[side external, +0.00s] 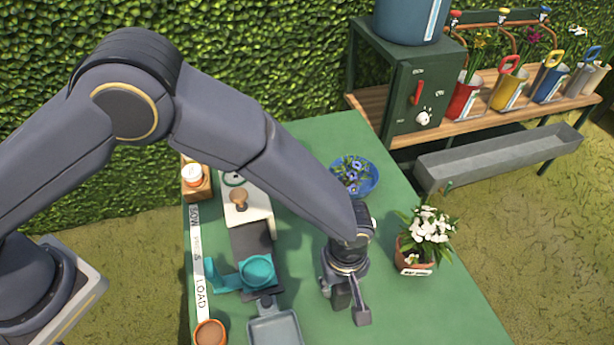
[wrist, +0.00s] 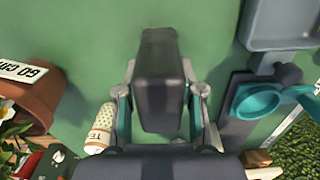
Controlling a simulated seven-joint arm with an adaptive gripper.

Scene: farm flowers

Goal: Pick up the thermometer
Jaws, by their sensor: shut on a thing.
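My gripper (side external: 350,308) points down over the green table, right of the grey tray and left of the potted white flowers. In the wrist view its fingers (wrist: 161,100) stand on either side of a large dark grey block-like thing (wrist: 160,80), shut on it. I cannot tell whether this is the thermometer; no dial or scale shows on it. A white cylinder with partly hidden lettering (wrist: 103,125) shows beside the left finger in the wrist view. No other thing is clearly a thermometer.
A grey tray (side external: 274,330) and teal cup holder (side external: 257,271) lie left of my gripper. A terracotta pot (side external: 415,262) with white flowers stands right. A blue bowl of flowers (side external: 355,175) is behind. A terracotta cup (side external: 210,333) stands front left. The table's front right (side external: 440,315) is clear.

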